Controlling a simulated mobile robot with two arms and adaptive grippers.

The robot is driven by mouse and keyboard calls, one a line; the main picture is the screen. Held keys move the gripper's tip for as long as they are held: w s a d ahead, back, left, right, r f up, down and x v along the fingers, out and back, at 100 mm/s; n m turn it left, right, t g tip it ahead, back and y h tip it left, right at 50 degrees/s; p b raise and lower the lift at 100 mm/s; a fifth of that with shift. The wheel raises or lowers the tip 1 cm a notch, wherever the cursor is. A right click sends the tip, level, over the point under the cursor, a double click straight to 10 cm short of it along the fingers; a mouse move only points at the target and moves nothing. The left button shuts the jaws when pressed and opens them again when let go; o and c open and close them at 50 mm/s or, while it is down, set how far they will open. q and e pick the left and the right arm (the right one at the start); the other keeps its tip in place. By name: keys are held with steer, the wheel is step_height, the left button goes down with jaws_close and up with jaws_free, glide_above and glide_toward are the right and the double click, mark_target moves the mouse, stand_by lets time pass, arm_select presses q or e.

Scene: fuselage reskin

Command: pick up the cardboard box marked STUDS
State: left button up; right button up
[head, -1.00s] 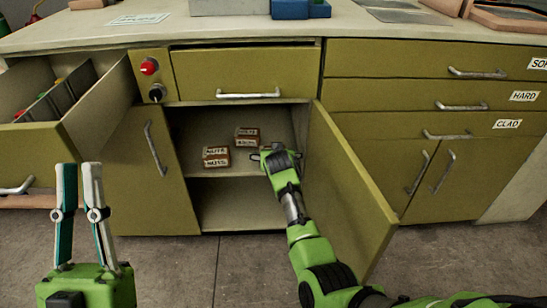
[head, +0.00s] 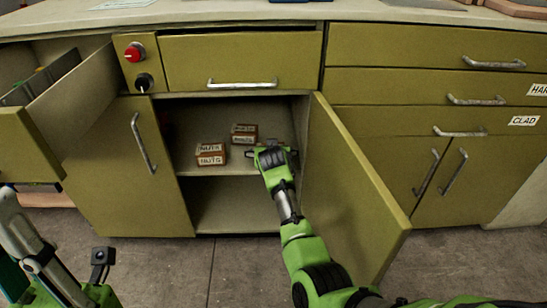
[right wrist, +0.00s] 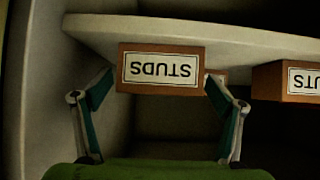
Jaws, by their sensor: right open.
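The STUDS box (right wrist: 160,68) is a brown cardboard box with a white label, upside down in the right wrist view. It sits at the edge of a pale shelf. My right gripper (right wrist: 158,79) is open, with one finger at each side of the box; I cannot tell whether they touch it. In the head view my right gripper (head: 272,150) is inside the open cabinet at shelf height, and I cannot make out the STUDS box behind it. My left gripper (head: 28,245) is cut off at the lower left edge, its opening unclear.
A NUTS box (head: 211,155) and another brown box (head: 244,134) stand on the shelf (head: 190,168) left of my right gripper. The open cabinet door (head: 350,190) stands close to the right of my right arm. An open drawer (head: 90,95) juts out at left.

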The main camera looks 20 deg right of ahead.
steer(key=shift+w+d+f, duration=0.1)
steer(key=shift+w+f, duration=0.2)
steer(key=shift+w, duration=0.15)
steer(key=shift+r, duration=0.15)
steer(key=shift+c, duration=0.3)
steer(key=c, duration=1.3)
steer(key=shift+r, duration=0.1)
steer(key=shift+c, duration=1.2)
